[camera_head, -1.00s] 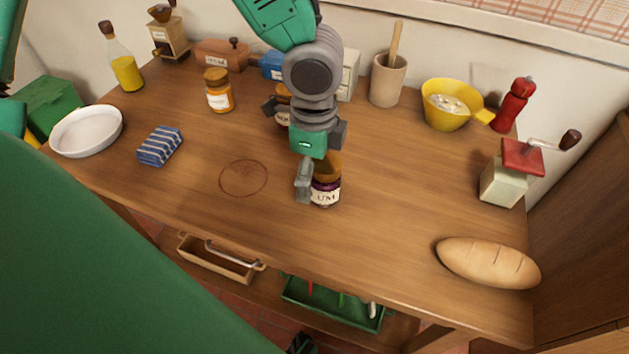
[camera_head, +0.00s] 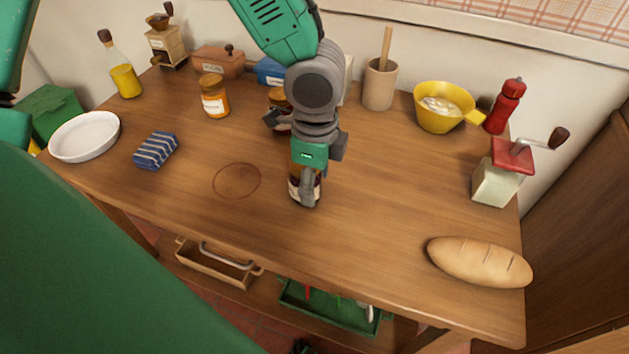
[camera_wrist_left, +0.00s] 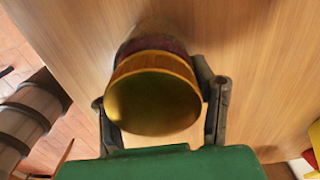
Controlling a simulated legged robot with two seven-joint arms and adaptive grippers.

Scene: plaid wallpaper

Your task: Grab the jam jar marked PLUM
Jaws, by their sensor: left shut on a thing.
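The plum jam jar (camera_head: 296,187) stands on the table (camera_head: 390,215) right of a dark red ring mark (camera_head: 237,181). Its pale label shows only in part beside my finger, and the lettering cannot be read now. My left gripper (camera_head: 306,190) is shut on this jar from above, with a finger over its near side. In the left wrist view the round golden lid (camera_wrist_left: 155,100) and purple contents (camera_wrist_left: 155,45) sit between the two fingers of my left gripper (camera_wrist_left: 162,108). My right gripper is not in view.
An orange jam jar (camera_head: 215,97) stands behind and to the left. Another jar (camera_head: 279,98) is partly hidden behind my left wrist. A striped blue cloth (camera_head: 156,150) and white dish (camera_head: 84,136) lie left. A bread loaf (camera_head: 480,262) lies right; the table between is clear.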

